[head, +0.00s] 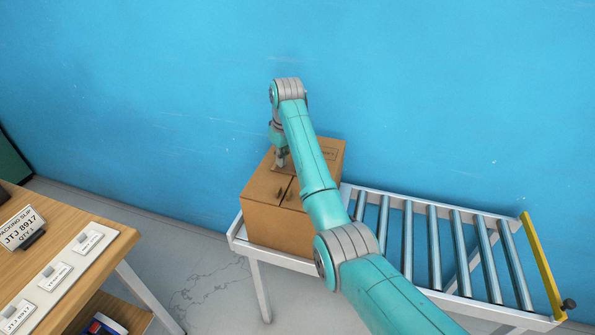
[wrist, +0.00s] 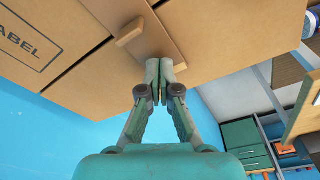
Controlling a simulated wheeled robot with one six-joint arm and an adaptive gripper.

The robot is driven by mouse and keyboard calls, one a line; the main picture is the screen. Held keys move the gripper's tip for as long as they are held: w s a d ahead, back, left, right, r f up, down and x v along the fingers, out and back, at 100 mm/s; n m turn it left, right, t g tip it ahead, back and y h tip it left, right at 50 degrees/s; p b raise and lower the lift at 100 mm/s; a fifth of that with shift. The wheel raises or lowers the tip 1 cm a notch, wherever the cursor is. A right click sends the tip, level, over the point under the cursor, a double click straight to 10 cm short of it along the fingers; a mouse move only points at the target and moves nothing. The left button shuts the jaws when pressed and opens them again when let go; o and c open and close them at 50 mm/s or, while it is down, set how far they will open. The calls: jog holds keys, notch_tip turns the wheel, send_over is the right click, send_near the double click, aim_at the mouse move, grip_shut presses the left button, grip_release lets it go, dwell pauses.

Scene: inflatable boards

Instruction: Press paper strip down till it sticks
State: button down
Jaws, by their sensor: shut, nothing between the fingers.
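A closed cardboard box (head: 268,226) stands on the left end of the roller conveyor. In the wrist view a brown paper strip (wrist: 158,38) runs across the box top (wrist: 215,35), crossing a dark seam. A small tan block-like piece (wrist: 130,30) lies on or beside the strip. My gripper (head: 282,164) points down at the box top in the head view. In the wrist view its fingertips (wrist: 160,68) are together with nothing between them, at the near end of the strip. They look touching or very close; I cannot tell which. My arm hides part of the box top.
The roller conveyor (head: 434,246) is empty right of the box, with a yellow end bar (head: 543,267). At left a wooden table (head: 88,264) holds a packing slip sign (head: 20,228) and a board with labelled slots. A blue wall stands behind.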

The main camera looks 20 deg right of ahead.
jog(key=shift+f, duration=0.6)
dwell(0.5)
jog(key=shift+r, duration=3.05)
